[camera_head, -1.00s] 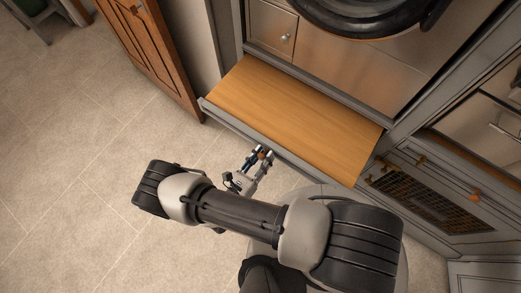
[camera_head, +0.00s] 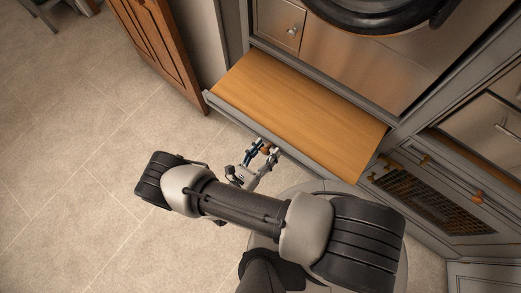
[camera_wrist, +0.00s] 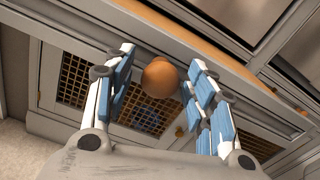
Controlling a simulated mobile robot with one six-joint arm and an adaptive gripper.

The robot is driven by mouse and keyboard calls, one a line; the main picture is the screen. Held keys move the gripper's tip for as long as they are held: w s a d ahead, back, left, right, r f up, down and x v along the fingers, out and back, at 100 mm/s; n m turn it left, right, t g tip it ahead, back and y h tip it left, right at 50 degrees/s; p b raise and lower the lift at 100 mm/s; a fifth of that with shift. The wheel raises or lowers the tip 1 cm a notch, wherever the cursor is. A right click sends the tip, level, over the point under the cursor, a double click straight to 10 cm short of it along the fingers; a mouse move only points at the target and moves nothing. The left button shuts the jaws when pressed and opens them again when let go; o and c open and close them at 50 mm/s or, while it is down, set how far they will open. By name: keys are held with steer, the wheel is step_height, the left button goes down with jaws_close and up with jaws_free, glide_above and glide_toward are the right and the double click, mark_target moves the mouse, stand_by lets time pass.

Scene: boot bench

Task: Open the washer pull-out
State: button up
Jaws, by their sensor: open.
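The washer pull-out (camera_head: 300,105) is a wooden shelf with a grey front, standing out below the washer. Its round orange-brown knob (camera_wrist: 160,78) shows in the wrist view, on the front edge. My gripper (camera_head: 265,150) is at the front edge of the pull-out in the head view. In the wrist view my gripper (camera_wrist: 158,90) is open, with one blue-padded finger on each side of the knob. A gap shows between the knob and the left finger; whether the right finger touches it I cannot tell.
The washer (camera_head: 370,15) with its dark round door stands above the pull-out. A cabinet with a mesh panel (camera_head: 435,200) and orange knobs is at the right. An open wooden door (camera_head: 165,50) stands at the left. The tiled floor (camera_head: 80,150) at the left is clear.

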steer(key=v, duration=1.2)
steer(key=shift+w, duration=0.1)
steer(key=w+d+r+m+g+y, duration=0.1)
steer(key=w+d+r+m+g, duration=0.15)
steer(key=r+m+g, duration=0.5)
steer(key=w+d+r+m+g, duration=0.1)
steer(key=w+r+m+g, duration=0.2)
steer(key=r, duration=0.7)
steer(key=w+d+r+m+g+y, duration=0.1)
steer(key=w+d+r+m+g, duration=0.2)
steer(key=r+m, duration=0.5)
steer(key=s+d+r+m+t+y, duration=0.2)
steer(key=d+r+m, duration=0.4)
steer(key=r, duration=0.3)
steer(key=s+d+r+m+t+y, duration=0.1)
steer(key=s+d+r+m+y, duration=0.4)
steer(key=r, duration=0.4)
steer(key=shift+s+d+r+m+t+y, duration=0.15)
steer(key=shift+s+d+m+t+y, duration=0.2)
steer(key=shift+d+m+y, duration=0.65)
